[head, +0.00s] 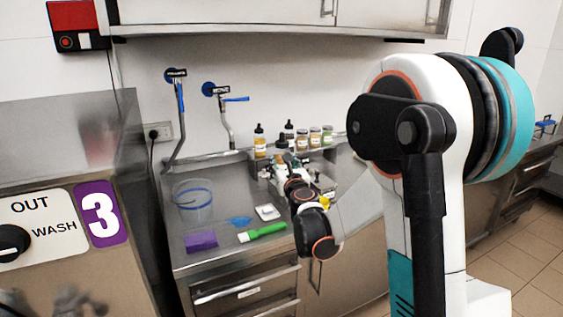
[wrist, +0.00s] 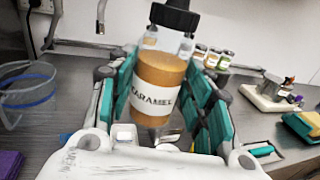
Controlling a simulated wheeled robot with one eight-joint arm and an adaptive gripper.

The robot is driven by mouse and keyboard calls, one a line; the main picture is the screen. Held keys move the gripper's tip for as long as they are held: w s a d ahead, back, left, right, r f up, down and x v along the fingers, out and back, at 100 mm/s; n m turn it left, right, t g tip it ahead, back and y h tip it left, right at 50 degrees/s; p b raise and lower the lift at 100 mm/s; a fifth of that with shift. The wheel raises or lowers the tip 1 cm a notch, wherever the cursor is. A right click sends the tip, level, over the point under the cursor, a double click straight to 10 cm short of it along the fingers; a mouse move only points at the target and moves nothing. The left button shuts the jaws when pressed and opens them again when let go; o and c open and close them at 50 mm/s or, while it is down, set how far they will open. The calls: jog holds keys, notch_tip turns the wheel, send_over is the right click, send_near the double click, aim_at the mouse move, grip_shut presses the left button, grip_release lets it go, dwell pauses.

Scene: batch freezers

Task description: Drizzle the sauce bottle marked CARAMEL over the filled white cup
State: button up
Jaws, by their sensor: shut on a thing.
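The CARAMEL bottle (wrist: 158,85) stands close in the wrist view, clear with amber sauce, a white label and a black cap. It leans slightly. My gripper (wrist: 165,100) is shut on it, with teal pads on both sides of its body. In the head view my gripper (head: 283,165) is above the steel counter near the back wall, small and partly hidden by my wrist. I cannot make out the filled white cup for certain in either view. A small white container (wrist: 124,132) shows partly behind my gripper in the wrist view.
A clear bucket with a blue band (head: 193,208) stands on the counter's left. Another sauce bottle (head: 259,142) and several jars (head: 314,137) line the back.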

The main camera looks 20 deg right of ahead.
jog(key=v, duration=1.1)
jog(key=shift+d, duration=0.15)
jog(key=shift+w, duration=0.1)
jog(key=w+a+f+n+y, duration=0.2)
jog(key=w+a+f, duration=0.4)
jog(key=a, duration=0.7)
jog(key=shift+w+f+y, duration=0.25)
jog(key=shift+f+y, duration=0.5)
jog(key=shift+y, duration=0.15)
jog(key=shift+d, duration=0.15)
